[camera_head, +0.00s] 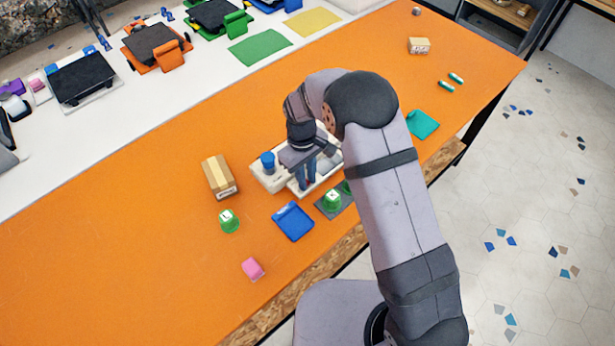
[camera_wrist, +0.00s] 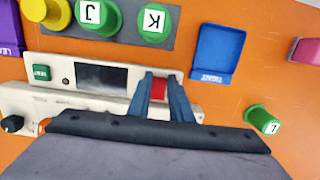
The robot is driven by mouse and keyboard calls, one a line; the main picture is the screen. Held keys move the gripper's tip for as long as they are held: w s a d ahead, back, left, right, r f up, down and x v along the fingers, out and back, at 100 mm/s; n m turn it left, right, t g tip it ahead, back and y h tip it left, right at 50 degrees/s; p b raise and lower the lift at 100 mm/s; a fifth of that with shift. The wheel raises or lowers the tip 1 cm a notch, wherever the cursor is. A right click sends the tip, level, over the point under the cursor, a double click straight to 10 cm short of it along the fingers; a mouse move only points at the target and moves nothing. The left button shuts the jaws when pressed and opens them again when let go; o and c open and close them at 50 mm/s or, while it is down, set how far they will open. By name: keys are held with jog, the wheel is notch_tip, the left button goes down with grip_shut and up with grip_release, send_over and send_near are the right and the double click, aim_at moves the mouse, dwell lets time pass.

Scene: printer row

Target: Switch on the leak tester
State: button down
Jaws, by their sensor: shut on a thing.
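The leak tester (camera_head: 262,180) is a white boxy device on the orange table, partly hidden by my arm in the head view. In the wrist view its front panel (camera_wrist: 45,88) carries a dark screen (camera_wrist: 101,77), a green button (camera_wrist: 41,72) and a red switch (camera_wrist: 159,89). A black knob (camera_wrist: 12,123) shows at its left. My gripper (camera_wrist: 161,88) is over the panel, one blue finger on each side of the red switch, and is shut on it. In the head view my gripper (camera_head: 307,184) points down at the tester. The switch's position is hard to tell.
Green lettered pieces J (camera_wrist: 97,15) and K (camera_wrist: 155,22) stand on a grey mat (camera_wrist: 122,38). A blue tray (camera_head: 293,222), a green L piece (camera_head: 229,221), a pink block (camera_head: 253,268) and a cardboard box (camera_head: 218,176) lie around. The table's left part is clear.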

jog(key=shift+w+a+g+h+b, duration=0.3)
jog(key=shift+w+a+g+h, duration=0.05)
jog(key=shift+g+h, duration=0.5)
jog(key=shift+r+g+h, duration=0.15)
jog(key=shift+g+h, duration=0.1)
jog(key=shift+h, duration=0.1)
jog(key=c, duration=1.6)
grip_release()
jog(key=b+v, duration=0.2)
jog(key=v, duration=0.5)
jog(key=shift+r+b, duration=0.2)
jog(key=shift+b, duration=0.2)
